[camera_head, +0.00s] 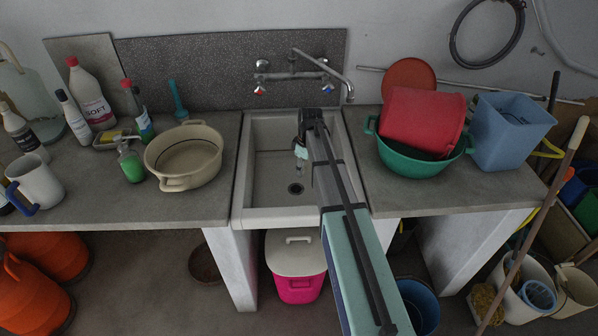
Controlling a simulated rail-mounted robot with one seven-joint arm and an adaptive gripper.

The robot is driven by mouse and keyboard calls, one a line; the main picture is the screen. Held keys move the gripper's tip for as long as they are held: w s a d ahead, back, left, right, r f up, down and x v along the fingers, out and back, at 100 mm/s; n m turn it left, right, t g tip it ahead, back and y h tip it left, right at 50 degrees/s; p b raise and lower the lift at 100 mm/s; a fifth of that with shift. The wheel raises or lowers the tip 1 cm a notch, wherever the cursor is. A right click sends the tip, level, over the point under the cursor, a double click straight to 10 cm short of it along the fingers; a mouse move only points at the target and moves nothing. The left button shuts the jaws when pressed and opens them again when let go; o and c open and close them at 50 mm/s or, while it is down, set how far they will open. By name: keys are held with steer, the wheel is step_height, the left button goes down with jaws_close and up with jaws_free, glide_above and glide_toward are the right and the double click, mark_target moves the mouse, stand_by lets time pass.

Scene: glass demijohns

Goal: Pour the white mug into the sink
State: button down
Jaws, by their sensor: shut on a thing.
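My gripper (301,155) is over the sink (264,166), seen from behind and largely covered by my arm. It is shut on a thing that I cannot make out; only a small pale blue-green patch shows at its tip. A white mug-like vessel with a dark blue handle (38,182) stands upright on the left counter, far from my gripper. I cannot see its contents. The sink is a pale rectangular basin with a dark drain, and no liquid shows in it.
A wall tap (322,68) reaches over the sink's back right. A beige basin (184,156) and several bottles stand on the left counter. A green basin with a red tub (422,122) and a blue bin (510,130) crowd the right counter.

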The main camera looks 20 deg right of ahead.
mark_target(306, 162)
steer(key=w+d+f+n, duration=0.2)
steer(key=w+n, duration=0.1)
steer(key=w+d+f+n, duration=0.1)
steer(key=w, duration=0.1)
steer(key=shift+w+n+y+p, duration=0.1)
steer(key=shift+n+y+p, duration=0.2)
steer(key=shift+p, duration=0.05)
steer(key=shift+w+d+f+n, duration=0.2)
steer(key=shift+w+f+n, duration=0.1)
steer(key=shift+n, duration=0.3)
steer(key=h, duration=0.1)
steer(key=a+h, duration=0.1)
steer(key=s+a+t+h, duration=0.1)
steer(key=shift+r+h, duration=0.3)
steer(key=shift+h, duration=0.1)
steer(key=shift+a, duration=0.1)
steer(key=h+b, duration=0.1)
steer(key=a+t+h+b, duration=0.1)
steer(key=b, duration=0.1)
steer(key=h+b, duration=0.1)
steer(key=shift+s+a+r+h, duration=0.2)
steer(key=shift+s+r+h, duration=0.05)
steer(key=shift+r+h, duration=0.1)
steer(key=shift+r+t+h+b, duration=0.2)
steer(key=shift+t+h+b, duration=0.25)
steer(key=shift+b, duration=0.6)
